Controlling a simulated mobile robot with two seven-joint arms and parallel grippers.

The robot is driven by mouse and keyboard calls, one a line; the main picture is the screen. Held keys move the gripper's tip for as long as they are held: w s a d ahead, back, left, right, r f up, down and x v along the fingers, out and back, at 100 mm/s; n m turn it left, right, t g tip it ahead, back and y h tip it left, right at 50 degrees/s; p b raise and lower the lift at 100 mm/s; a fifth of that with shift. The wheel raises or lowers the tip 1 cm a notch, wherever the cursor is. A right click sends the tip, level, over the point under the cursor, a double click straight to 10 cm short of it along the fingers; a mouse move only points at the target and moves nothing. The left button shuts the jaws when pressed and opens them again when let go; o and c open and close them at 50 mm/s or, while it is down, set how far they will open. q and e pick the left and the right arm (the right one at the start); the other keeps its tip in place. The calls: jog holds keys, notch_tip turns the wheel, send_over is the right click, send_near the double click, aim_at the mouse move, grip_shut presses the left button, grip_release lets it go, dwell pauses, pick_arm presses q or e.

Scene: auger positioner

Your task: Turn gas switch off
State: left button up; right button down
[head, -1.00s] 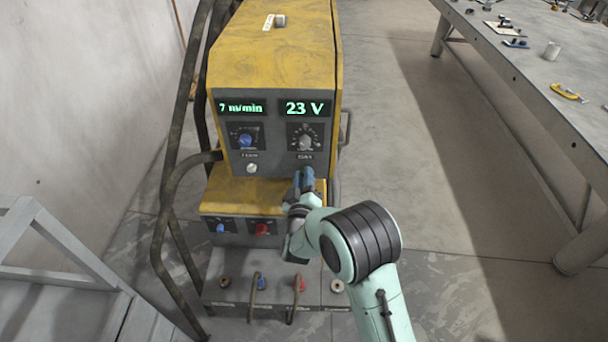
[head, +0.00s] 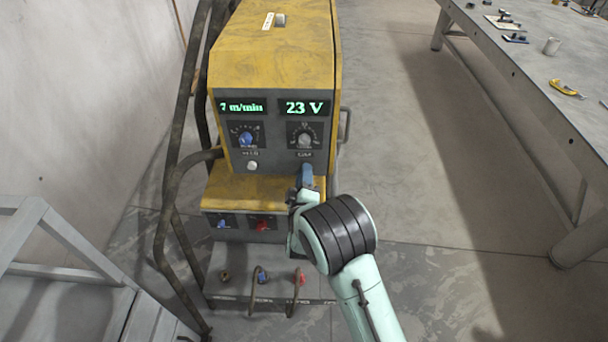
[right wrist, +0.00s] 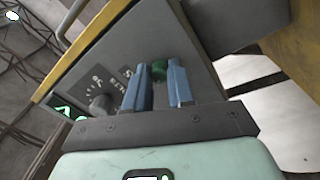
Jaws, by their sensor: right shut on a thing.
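The yellow and grey welding machine (head: 270,62) stands in the middle of the head view. In the right wrist view, a green knob (right wrist: 159,68) on its grey front panel sits between the blue fingers of my right gripper (right wrist: 158,88). My right gripper (head: 306,178) is shut on this knob, at the lower right of the upper panel. It hides the knob in the head view. My left gripper is not in view.
The panel also has a blue knob (head: 246,138), a grey knob (head: 304,140), a pale button (head: 252,166) and a lower red knob (head: 262,225). A workbench (head: 510,75) stands at the right, with clear floor between.

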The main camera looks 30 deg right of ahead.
jog(key=c, duration=1)
grip_release()
jog(key=shift+s, duration=0.1)
jog(key=b+v, duration=0.2)
jog(key=v, duration=1.1)
jog(key=shift+s, duration=0.15)
jog(key=shift+f, duration=0.1)
